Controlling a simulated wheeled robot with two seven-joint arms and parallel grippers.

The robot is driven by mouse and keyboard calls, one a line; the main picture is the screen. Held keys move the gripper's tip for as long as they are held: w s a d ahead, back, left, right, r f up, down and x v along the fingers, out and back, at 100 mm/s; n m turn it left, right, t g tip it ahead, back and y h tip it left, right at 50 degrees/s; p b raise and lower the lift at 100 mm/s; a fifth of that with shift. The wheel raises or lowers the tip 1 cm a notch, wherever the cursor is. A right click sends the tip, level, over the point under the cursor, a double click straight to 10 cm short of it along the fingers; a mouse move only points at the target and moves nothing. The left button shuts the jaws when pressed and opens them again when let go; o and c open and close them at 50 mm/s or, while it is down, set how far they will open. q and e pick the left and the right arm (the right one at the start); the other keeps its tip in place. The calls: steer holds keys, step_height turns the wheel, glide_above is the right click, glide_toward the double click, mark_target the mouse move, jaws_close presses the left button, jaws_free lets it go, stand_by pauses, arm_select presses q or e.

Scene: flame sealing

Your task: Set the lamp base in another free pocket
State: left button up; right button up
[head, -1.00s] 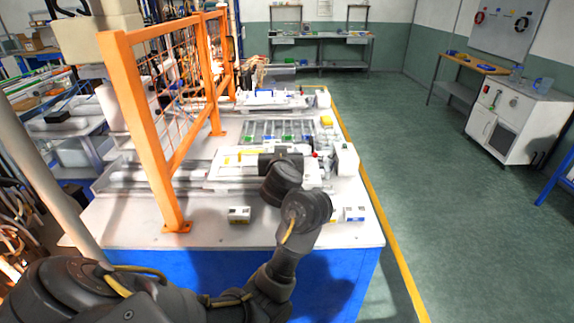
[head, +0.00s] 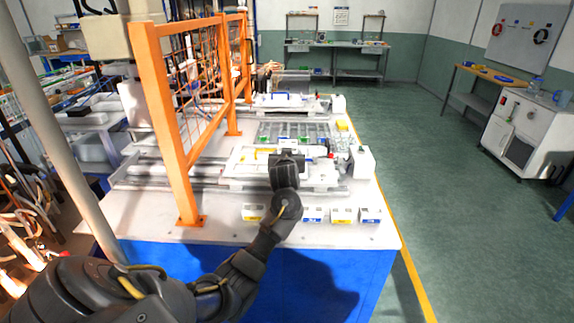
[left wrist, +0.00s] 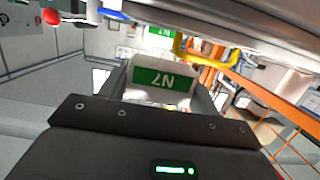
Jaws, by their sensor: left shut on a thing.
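My left gripper (head: 287,160) is above the front part of the white bench in the head view. In the left wrist view, it is shut on a white lamp base (left wrist: 162,78) with a green label, whose lettering looks upside down. In the head view the arm mostly hides the held base. A grey pocketed tray (head: 296,124) lies beyond the gripper, with small green and blue items in it. Which pockets are free is too small to tell. My right gripper is not in view.
An orange mesh fence (head: 170,120) stands along the bench's left side. A white device (head: 360,162) stands at right. Open floor lies right of the bench.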

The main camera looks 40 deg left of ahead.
arm_select(q)
steer(key=shift+w+f, duration=0.1)
steer(key=shift+w+a+f, duration=0.1)
steer(key=shift+a+f, duration=0.15)
steer(key=shift+f, duration=0.05)
step_height(320, 180, down, 2)
steer(key=shift+p, duration=0.75)
steer(key=shift+f, duration=0.45)
steer(key=shift+d, duration=0.1)
steer(key=o, duration=1)
steer(key=shift+f, duration=0.1)
steer(key=shift+c, duration=0.2)
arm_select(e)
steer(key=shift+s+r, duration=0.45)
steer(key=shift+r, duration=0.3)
